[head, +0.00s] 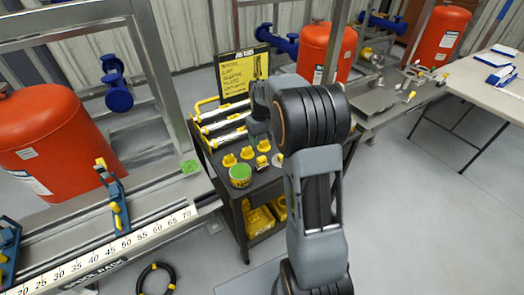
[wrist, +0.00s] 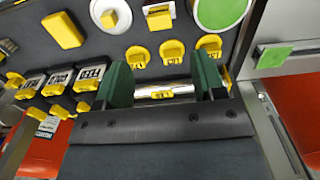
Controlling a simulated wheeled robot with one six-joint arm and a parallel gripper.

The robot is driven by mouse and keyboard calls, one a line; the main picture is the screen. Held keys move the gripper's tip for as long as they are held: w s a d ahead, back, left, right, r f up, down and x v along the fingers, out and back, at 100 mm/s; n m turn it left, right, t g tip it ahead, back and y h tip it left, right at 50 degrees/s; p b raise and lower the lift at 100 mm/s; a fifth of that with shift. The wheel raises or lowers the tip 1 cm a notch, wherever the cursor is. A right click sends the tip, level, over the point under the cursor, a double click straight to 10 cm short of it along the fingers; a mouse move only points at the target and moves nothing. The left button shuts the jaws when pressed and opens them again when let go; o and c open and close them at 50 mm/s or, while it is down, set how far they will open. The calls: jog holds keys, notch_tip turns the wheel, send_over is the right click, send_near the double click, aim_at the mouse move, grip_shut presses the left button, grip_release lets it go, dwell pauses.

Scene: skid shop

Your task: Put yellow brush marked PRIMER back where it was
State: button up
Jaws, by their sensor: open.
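My gripper (wrist: 163,78) is open in the wrist view, its two dark green fingers apart above the cart top. A silver bar with a yellow tag (wrist: 162,94) lies across the gap between them; I cannot tell its depth or whether it touches. In the head view my arm hides the fingers. No brush with a readable PRIMER mark shows. A plain yellow block (wrist: 62,30) lies on the dark cart top in the wrist view, but I cannot tell whether it is the brush. The dark cart (head: 243,211) stands beside my arm.
Several yellow pieces (head: 229,160) and a green-topped can (head: 241,175) stand on the cart. Silver bars (head: 222,115) lie at its back by a yellow sign (head: 244,76). A metal rack with a ruler (head: 110,249) is at left, a white table (head: 495,88) at right.

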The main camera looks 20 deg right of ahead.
jog(key=s+a+r+t, duration=0.2)
jog(key=s+a+r, duration=0.45)
jog(key=s, duration=0.25)
jog(key=s+a+r+m+t, duration=0.1)
jog(key=s+a, duration=0.3)
jog(key=s, duration=0.8)
jog(key=shift+s+t, duration=0.35)
jog(key=shift+t, duration=0.15)
